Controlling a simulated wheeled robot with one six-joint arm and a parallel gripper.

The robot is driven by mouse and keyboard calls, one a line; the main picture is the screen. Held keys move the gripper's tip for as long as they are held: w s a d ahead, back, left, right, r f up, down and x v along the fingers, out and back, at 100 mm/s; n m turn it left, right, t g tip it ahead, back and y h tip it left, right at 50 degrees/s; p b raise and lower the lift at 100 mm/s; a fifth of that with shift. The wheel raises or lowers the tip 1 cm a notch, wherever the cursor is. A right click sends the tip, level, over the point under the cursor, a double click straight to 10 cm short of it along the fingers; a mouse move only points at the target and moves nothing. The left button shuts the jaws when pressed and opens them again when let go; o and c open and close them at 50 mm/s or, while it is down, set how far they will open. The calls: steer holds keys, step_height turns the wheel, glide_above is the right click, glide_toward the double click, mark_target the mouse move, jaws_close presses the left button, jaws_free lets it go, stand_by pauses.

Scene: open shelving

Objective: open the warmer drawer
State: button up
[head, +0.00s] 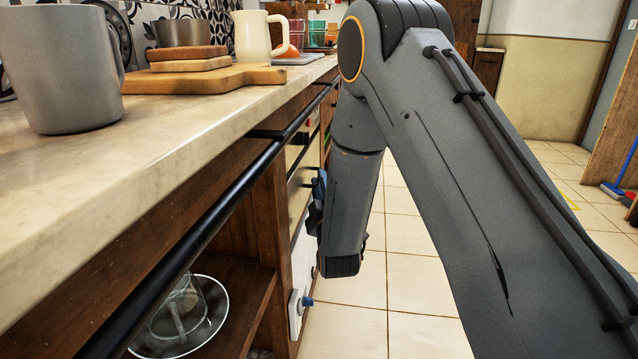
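A built-in unit with pale front panels (298,197) sits in the wooden counter beyond the open shelf, seen at a steep angle. Dark bar handles cross its front. I cannot tell for certain which panel is the warmer drawer. My gripper (316,203) is at the end of my grey arm, close in front of these panels at mid height. It shows only as a dark, bluish edge, mostly hidden behind my wrist. Whether it touches a handle, and whether its fingers are open or shut, is hidden.
A long black rail (205,222) runs along the counter (190,120) edge. A grey mug (60,75), a cutting board (205,80) and a cream pitcher (254,36) stand on top. Glassware on a plate (208,328) sits on the lower shelf.

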steer(key=shift+x, duration=0.85)
jaws_close()
stand_by(0.8)
